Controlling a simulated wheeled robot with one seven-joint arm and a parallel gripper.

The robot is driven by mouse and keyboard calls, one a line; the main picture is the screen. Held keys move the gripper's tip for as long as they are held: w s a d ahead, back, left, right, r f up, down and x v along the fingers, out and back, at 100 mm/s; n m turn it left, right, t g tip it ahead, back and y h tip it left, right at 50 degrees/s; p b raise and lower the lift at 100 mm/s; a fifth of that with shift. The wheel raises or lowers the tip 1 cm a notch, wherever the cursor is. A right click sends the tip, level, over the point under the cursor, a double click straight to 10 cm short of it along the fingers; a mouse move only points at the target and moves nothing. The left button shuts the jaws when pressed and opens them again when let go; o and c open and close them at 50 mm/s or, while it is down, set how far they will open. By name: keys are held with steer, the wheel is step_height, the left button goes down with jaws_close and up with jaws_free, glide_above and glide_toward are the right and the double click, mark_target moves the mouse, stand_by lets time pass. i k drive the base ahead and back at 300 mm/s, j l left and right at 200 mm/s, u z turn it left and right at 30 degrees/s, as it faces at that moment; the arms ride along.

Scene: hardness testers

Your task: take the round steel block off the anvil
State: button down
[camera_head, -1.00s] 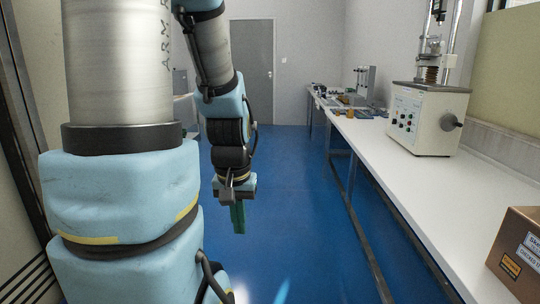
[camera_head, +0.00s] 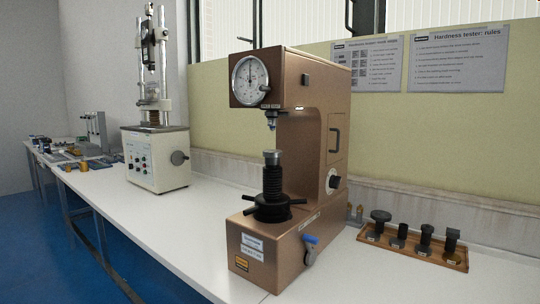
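A brown hardness tester (camera_head: 318,150) stands on the white bench, its dial gauge at the upper left. Its black threaded screw (camera_head: 272,183) rises from a spoked handwheel (camera_head: 273,208). On top of the screw sits a small round steel piece (camera_head: 272,157), which looks like the block on the anvil; at this size I cannot tell block and anvil apart. The indenter (camera_head: 271,119) hangs above it with a clear gap. My gripper is outside the current view.
A wooden tray (camera_head: 452,264) with several dark anvils stands to the right of the tester. A cream testing machine (camera_head: 158,158) stands to the left. The bench (camera_head: 185,215) is clear between the machines.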

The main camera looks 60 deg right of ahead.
mark_target(268, 153)
steer(key=i+l, duration=0.25)
steer(key=i, duration=0.15)
steer(key=i+l+z, duration=0.1)
steer(key=z, duration=0.25)
steer(key=i+z, duration=0.45)
steer(key=z, duration=0.2)
